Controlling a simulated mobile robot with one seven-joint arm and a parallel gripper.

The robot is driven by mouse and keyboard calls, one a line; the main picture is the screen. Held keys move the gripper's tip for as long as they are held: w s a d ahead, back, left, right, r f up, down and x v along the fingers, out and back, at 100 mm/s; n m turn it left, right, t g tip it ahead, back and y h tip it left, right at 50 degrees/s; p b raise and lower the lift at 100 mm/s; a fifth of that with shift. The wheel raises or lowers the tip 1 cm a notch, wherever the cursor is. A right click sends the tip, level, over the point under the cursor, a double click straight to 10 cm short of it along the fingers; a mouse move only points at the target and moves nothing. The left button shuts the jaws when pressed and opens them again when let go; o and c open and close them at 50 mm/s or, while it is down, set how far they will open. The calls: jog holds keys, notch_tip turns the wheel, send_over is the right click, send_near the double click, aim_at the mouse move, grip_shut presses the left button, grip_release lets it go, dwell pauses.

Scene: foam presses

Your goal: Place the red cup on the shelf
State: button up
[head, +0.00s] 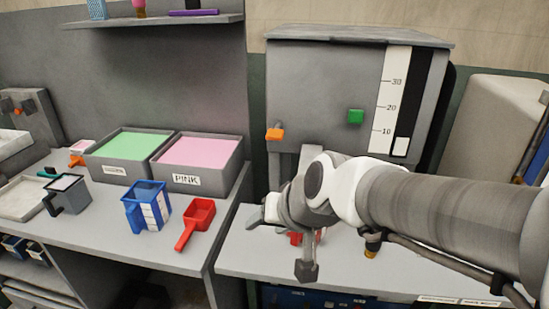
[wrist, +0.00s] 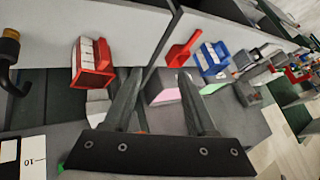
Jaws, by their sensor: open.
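A red cup (wrist: 88,63) with white marked bands stands on the right counter, left of my gripper (wrist: 161,76) and apart from its fingers in the wrist view. In the head view only small red parts of the cup (head: 296,239) show behind my gripper (head: 281,245). My gripper is open, with nothing between its fingers. A grey wall shelf (head: 155,21) is at the top left in the head view.
A red scoop (head: 200,213) and a blue cup (head: 148,205) stand on the left counter, before the green bin (head: 101,172) and pink bin (head: 233,186). A grey press (head: 320,90) rises behind my arm. The shelf carries several items, including a purple one (head: 195,12).

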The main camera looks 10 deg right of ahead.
jog(key=s+d+r+n+g+h, duration=0.1)
jog(key=s+d+r+h, duration=0.1)
jog(key=s+d, duration=0.7)
jog(key=shift+s+h, duration=0.65)
jog(key=shift+h, duration=0.05)
jog(key=shift+r, duration=0.1)
